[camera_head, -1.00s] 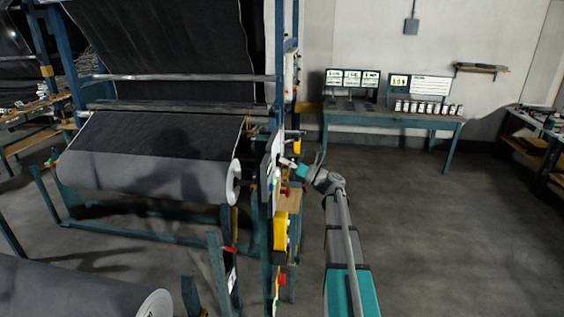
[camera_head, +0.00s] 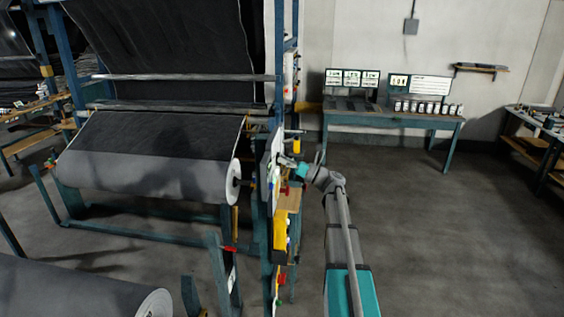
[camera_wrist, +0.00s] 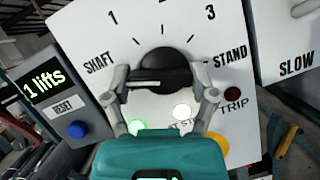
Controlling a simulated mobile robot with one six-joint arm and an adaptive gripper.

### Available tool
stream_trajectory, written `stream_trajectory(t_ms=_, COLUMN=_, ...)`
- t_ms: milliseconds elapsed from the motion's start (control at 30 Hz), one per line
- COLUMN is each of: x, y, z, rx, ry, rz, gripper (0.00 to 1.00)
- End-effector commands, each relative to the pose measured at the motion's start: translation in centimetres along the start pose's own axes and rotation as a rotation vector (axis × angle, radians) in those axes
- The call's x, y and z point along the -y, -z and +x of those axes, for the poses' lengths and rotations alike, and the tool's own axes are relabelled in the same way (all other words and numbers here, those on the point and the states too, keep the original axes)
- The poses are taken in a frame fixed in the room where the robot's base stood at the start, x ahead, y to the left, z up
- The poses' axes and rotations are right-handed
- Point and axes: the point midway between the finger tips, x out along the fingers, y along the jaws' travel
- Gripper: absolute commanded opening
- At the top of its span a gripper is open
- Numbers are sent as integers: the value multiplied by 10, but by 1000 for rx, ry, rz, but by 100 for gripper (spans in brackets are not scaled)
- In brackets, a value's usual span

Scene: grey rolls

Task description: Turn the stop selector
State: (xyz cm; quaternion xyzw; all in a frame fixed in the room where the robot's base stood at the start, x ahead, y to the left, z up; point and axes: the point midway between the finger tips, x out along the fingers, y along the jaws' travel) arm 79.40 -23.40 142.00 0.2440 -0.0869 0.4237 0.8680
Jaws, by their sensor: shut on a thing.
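The stop selector (camera_wrist: 163,72) is a black rotary knob on a white panel (camera_wrist: 90,30), in the wrist view. Its grip bar lies roughly level across the view. Marks around it read SHAFT, 1, 3 and STAND, with a figure cut off at the top edge. My gripper (camera_wrist: 163,78) is shut on the knob, with one grey finger at each end of the bar. Which mark the knob points at is not clear. In the head view my gripper (camera_head: 287,161) reaches the side of the machine's control panel, and the knob is too small to make out.
Near the knob are a "1 lifts" display (camera_wrist: 45,78), a blue RESET button (camera_wrist: 77,129), a dark red TRIP lamp (camera_wrist: 233,93) and a lit green lamp (camera_wrist: 137,127). A yellow box (camera_head: 281,232) hangs below the panel. Open floor (camera_head: 420,220) lies to the right.

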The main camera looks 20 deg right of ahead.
Motion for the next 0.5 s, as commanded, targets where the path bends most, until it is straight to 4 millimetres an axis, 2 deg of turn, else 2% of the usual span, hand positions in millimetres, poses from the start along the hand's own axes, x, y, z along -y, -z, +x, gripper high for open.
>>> stream_trajectory(t_ms=500, x=4, y=0, z=0, rx=2, ry=-149, rz=-368, gripper=26)
